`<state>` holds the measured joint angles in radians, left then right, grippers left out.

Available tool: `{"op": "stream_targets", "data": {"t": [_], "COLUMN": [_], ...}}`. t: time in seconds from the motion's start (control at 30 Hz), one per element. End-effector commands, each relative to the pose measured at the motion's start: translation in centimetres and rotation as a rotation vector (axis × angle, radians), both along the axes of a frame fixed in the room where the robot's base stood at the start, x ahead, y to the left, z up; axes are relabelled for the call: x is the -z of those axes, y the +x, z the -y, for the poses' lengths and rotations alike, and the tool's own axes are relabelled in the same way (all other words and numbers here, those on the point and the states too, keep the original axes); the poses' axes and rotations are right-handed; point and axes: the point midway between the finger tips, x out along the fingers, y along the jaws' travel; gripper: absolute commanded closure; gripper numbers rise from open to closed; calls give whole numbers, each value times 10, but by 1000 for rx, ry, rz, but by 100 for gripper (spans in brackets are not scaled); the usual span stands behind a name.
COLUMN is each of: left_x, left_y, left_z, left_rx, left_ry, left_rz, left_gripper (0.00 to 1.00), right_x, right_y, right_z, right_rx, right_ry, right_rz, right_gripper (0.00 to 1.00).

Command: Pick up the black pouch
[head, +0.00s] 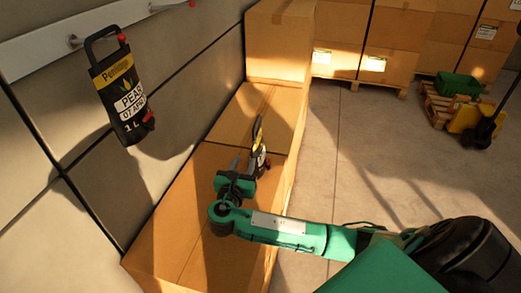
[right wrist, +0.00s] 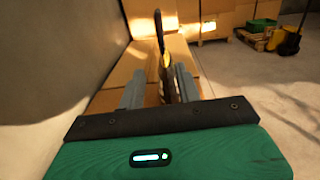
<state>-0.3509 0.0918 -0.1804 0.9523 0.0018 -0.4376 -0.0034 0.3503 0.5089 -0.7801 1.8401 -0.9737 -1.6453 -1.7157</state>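A black pouch (head: 258,151) with a loop handle, seen nearly edge-on, is upright above the cardboard boxes in the head view. In the right wrist view the pouch (right wrist: 165,62) shows as a thin dark strip with some yellow. My right gripper (head: 246,164) is at the pouch. In the right wrist view its fingers (right wrist: 158,88) are spread, with the pouch between them, closer to the right finger. A gap shows on the left side. I cannot tell whether the pouch rests on a box. My left gripper is not in view.
A second black pouch (head: 122,98) with a yellow label hangs from a wall rail (head: 100,28). Large cardboard boxes (head: 205,185) line the wall below it. Stacked boxes (head: 390,45), a green crate (head: 457,84) and a yellow pallet truck (head: 472,120) stand at the back. The floor is mostly clear.

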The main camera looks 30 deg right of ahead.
Motion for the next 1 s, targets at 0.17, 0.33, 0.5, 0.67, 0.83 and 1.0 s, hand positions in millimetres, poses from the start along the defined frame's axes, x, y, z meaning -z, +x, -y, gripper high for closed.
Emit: {"op": "stream_targets", "data": {"t": [0.17,0.33,0.5,0.67,0.83,1.0], "left_x": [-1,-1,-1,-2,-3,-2], "left_y": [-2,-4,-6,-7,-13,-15], "left_z": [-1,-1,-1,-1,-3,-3], "left_rx": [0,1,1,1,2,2], "left_ry": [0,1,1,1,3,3], "left_rz": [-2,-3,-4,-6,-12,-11], "left_gripper": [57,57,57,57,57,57], "right_x": [-1,0,1,1,5,6], "right_y": [18,41,54,61,76,88], "right_z": [21,46,60,68,90,102], "right_rx": [4,2,1,1,3,2], "right_ry": [-2,-1,1,0,-1,1], "right_rz": [1,-1,-1,-1,-2,-1], "right_gripper": [66,66,66,66,66,66]}}
